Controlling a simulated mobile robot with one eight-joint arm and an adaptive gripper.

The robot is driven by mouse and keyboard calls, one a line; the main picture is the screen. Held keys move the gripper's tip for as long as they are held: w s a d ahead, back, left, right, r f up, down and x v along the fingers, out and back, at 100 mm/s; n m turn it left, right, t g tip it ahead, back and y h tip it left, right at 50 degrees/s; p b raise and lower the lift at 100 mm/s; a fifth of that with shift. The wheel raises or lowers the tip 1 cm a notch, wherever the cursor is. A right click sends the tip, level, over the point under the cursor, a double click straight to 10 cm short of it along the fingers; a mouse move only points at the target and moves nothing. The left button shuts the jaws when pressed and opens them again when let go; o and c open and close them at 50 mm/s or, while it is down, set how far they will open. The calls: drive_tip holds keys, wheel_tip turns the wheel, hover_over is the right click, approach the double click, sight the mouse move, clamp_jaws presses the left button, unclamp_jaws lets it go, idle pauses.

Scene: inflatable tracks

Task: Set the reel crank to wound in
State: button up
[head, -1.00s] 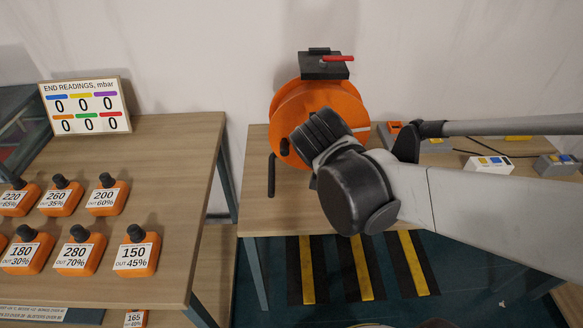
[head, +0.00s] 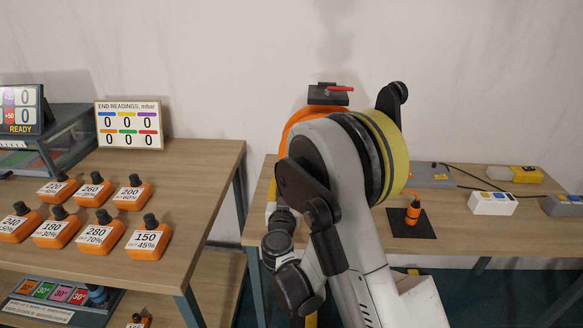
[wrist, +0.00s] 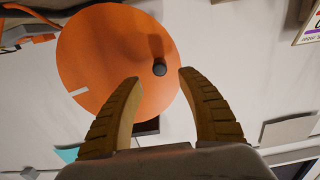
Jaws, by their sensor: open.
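The orange reel shows in the head view only as a strip of rim (head: 296,122) behind my arm. In the wrist view its orange face (wrist: 95,60) is large and ahead of my gripper. A dark round-ended knob (wrist: 160,69), likely the crank's handle, stands out from this face. A short white mark (wrist: 80,91) lies near the rim. My gripper (wrist: 160,77) is open, with its two ridged fingers pointing at the face. The knob appears between the fingertips; I cannot tell how deep it sits between them. My arm hides the reel's crank side in the head view.
A black box (head: 322,98) with a red lever (head: 340,88) stands above the reel. An orange plug (head: 413,212) sits on a black mat to the right, near a white block (head: 492,203). A left table (head: 190,160) holds several orange weights and a readings board (head: 128,126).

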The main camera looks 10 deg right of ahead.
drive_tip(key=b+x, duration=0.2)
drive_tip(key=x, duration=0.5)
drive_tip(key=shift+w+d+f+b, duration=0.15)
drive_tip(key=shift+w+b, duration=0.1)
drive_tip(key=shift+b, duration=0.15)
drive_tip(key=shift+w+d, duration=0.1)
drive_tip(key=shift+w, duration=0.3)
drive_tip(key=shift+c, duration=0.4)
clamp_jaws()
